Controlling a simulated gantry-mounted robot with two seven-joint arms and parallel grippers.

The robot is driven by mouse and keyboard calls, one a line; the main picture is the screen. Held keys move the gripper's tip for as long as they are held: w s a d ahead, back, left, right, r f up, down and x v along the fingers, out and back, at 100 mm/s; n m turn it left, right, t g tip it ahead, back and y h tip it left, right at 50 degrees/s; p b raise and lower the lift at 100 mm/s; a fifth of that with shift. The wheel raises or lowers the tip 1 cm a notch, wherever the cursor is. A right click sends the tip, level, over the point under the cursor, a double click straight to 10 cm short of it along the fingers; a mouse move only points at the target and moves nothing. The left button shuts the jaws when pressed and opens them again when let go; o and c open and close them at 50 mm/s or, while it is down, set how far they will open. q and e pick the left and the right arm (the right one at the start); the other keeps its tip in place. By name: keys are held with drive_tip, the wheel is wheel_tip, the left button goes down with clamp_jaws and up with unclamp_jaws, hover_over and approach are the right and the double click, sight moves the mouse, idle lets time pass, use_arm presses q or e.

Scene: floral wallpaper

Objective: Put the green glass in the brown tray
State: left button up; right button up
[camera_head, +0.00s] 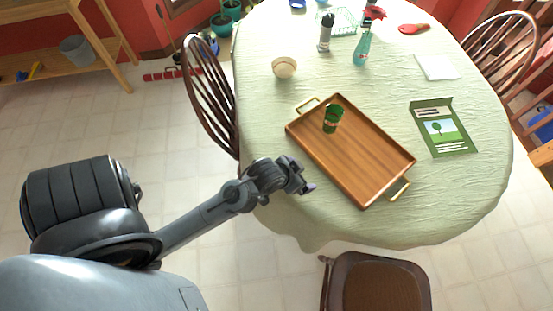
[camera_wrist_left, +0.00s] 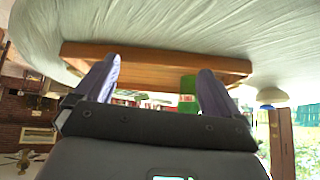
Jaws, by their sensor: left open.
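The green glass (camera_head: 333,118) is in the brown tray (camera_head: 362,165), near the tray's far left end. It looks upright or nearly so. The wooden tray lies on the table and has brass handles at two ends. My left gripper (camera_head: 306,182) is left of the tray's near left side, apart from both tray and glass. In the left wrist view the gripper (camera_wrist_left: 158,82) is open and empty. The green glass (camera_wrist_left: 188,84) shows beyond its fingers, partly hidden by one, with the tray (camera_wrist_left: 150,57) behind. My right gripper is not in view.
The table (camera_head: 270,205) has a pale green cloth. A round cream object (camera_head: 284,67) stands beyond the tray, a green leaflet (camera_head: 442,128) lies right of it, and a teal spray bottle (camera_head: 362,50) stands farther back. Chairs (camera_head: 375,283) flank the table.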

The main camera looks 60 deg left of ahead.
use_arm(q)
drive_tip(key=s+d+m+g, duration=0.2)
drive_tip(key=s+d+g, duration=0.2)
drive_tip(key=s, duration=0.8)
drive_tip(key=shift+s+d+h, duration=0.15)
drive_tip(key=shift+d+h, duration=0.25)
wheel_tip(320, 180, up, 35)
drive_tip(key=p, duration=3.5)
drive_tip(key=shift+f, duration=0.15)
